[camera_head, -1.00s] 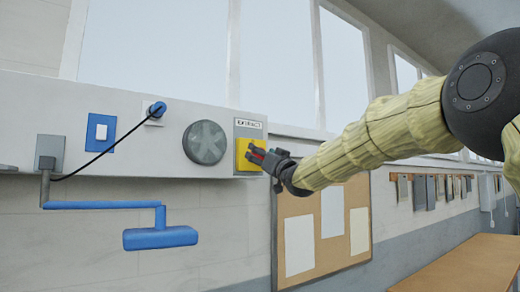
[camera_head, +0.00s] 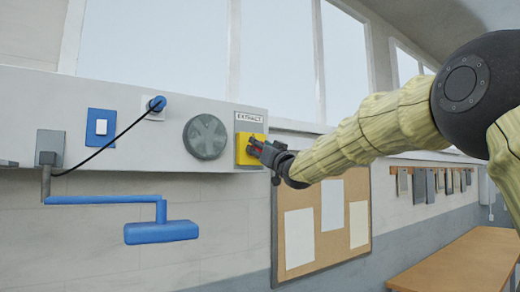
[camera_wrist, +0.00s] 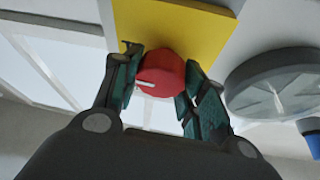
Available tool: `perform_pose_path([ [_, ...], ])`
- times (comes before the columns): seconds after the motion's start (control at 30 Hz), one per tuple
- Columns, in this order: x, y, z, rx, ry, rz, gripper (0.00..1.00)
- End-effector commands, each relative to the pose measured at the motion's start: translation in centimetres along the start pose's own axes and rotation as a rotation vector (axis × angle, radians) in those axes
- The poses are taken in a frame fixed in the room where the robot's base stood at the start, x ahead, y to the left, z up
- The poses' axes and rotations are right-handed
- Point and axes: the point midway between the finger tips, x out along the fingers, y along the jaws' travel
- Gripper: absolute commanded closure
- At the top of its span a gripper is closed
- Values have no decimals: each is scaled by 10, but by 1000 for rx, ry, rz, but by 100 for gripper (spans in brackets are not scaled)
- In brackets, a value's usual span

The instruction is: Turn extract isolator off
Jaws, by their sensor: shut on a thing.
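The extract isolator is a yellow plate (camera_head: 246,143) with a red knob, fixed on the wall panel under a label reading EXTRACT (camera_head: 249,117). In the wrist view the red round knob (camera_wrist: 161,75) stands out from the yellow plate (camera_wrist: 175,28) and bears a white mark at its left side. My gripper (camera_head: 257,149) reaches in from the right. In the wrist view its two fingers (camera_wrist: 160,88) lie on either side of the knob, shut on it. In the head view the gripper hides most of the knob.
A round grey fan (camera_head: 206,137) is left of the isolator. A pinboard (camera_head: 297,205) hangs below; a wooden bench (camera_head: 460,262) stands right.

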Motion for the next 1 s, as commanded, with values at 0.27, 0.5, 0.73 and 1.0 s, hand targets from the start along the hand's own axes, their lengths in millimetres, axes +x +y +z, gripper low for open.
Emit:
perform_pose_path([
  [0.27,0,1,1,-105,7,-44,82],
  [0.5,0,2,1,-290,16,-121,82],
  [0.73,0,1,0,-493,28,-207,82],
  [1.0,0,0,0,-729,43,-309,82],
])
